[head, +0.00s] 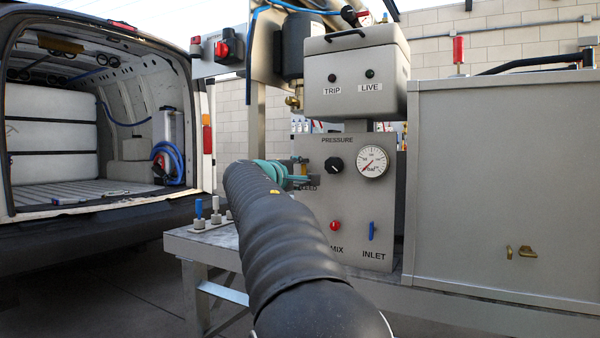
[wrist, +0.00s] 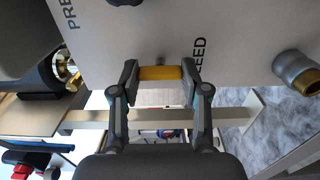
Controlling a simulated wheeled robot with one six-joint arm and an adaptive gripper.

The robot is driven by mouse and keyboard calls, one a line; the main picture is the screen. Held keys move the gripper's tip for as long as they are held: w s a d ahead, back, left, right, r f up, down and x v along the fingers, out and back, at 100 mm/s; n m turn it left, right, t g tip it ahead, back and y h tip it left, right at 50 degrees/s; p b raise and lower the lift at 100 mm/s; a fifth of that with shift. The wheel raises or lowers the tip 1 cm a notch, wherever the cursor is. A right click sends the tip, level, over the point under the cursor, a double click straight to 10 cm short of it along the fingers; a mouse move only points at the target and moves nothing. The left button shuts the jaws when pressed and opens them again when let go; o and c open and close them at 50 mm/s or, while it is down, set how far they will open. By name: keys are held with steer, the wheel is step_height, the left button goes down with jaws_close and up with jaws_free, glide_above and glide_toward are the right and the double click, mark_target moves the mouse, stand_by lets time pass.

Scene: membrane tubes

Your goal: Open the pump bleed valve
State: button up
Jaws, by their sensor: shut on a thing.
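The bleed valve's yellow handle (wrist: 160,73) shows in the wrist view, in front of the grey pump panel (wrist: 235,35). My arm and gripper hide the valve handle there.
A large grey cabinet (head: 500,190) stands right. An open van (head: 100,130) is left.

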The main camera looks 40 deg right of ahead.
stand_by(0.4)
steer(key=o, duration=1.1)
steer(key=shift+o, duration=0.2)
steer(key=v, duration=1.2)
